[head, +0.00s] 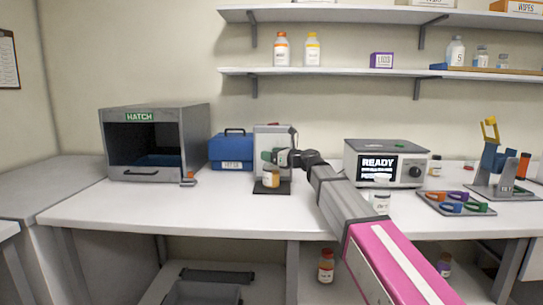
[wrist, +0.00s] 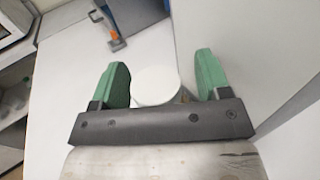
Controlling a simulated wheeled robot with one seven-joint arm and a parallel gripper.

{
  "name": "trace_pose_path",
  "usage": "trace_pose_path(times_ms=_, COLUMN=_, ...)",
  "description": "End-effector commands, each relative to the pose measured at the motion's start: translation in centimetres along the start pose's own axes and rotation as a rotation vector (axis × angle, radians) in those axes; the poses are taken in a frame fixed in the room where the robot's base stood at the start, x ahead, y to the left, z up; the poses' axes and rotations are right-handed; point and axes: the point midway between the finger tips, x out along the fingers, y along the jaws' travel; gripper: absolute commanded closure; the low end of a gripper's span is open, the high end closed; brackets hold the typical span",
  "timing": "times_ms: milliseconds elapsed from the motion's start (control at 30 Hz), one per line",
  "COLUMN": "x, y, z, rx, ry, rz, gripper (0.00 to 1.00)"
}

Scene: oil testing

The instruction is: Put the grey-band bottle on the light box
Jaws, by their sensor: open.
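A small amber bottle with a pale label (head: 271,179) stands upright on the dark base (head: 262,190) of the light box (head: 264,140), in front of its pale panel. I cannot make out its band colour. My gripper (head: 274,157) is at the top of this bottle. In the wrist view a round white cap (wrist: 156,86) lies between the green fingers of my gripper (wrist: 168,82), closer to the left finger. The fingers are open, with a clear gap on the right. The bottle's body is hidden below the cap there.
The grey hatch (head: 155,145) and blue case (head: 231,150) stand left of the light box. The READY instrument (head: 386,162) is at right, with a pale-capped bottle (head: 381,204) in front. A tray of coloured rings (head: 455,203) lies farther right. The front left table is clear.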

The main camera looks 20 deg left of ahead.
Motion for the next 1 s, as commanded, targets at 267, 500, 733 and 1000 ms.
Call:
trace_pose_path(times_ms=267, x=-2.5, y=0.2, z=0.0, rx=0.0, ry=0.0, rz=-0.001, gripper=0.3)
trace_pose_path(times_ms=500, x=-7.5, y=0.2, z=0.0, rx=0.0, ry=0.0, rz=-0.003, gripper=0.3)
trace_pose_path(times_ms=733, x=-10.8, y=0.1, z=0.1, rx=0.0, ry=-0.001, rz=-0.001, gripper=0.3)
trace_pose_path(times_ms=1000, x=-12.1, y=0.0, z=0.1, rx=0.0, ry=0.0, rz=0.0, gripper=0.3)
